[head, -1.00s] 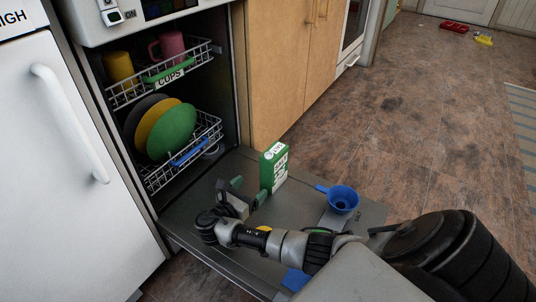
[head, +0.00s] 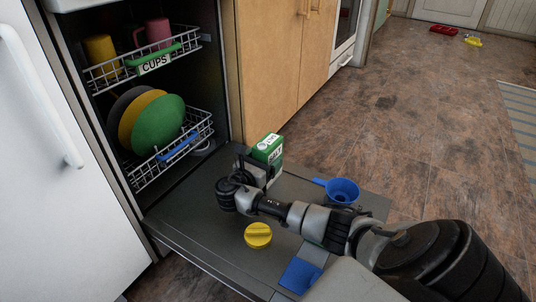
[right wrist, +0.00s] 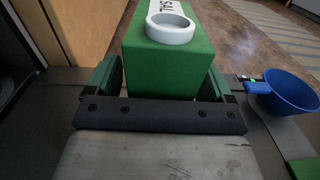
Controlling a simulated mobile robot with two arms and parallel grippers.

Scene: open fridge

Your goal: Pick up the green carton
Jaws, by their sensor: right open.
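The green carton (head: 267,150) with a white label stands upright on the lowered dishwasher door (head: 190,222). My right gripper (head: 257,168) is at the carton, in front of its near side in the head view. In the right wrist view the carton (right wrist: 170,62), with a white round spout on top, stands between the two open fingers. A narrow gap shows at each side, so the fingers do not look closed on it. My left gripper is not in view.
A yellow cap (head: 257,235) and a blue flap (head: 300,274) are nearer. Racks with plates (head: 158,124) and cups (head: 100,48) stand behind left.

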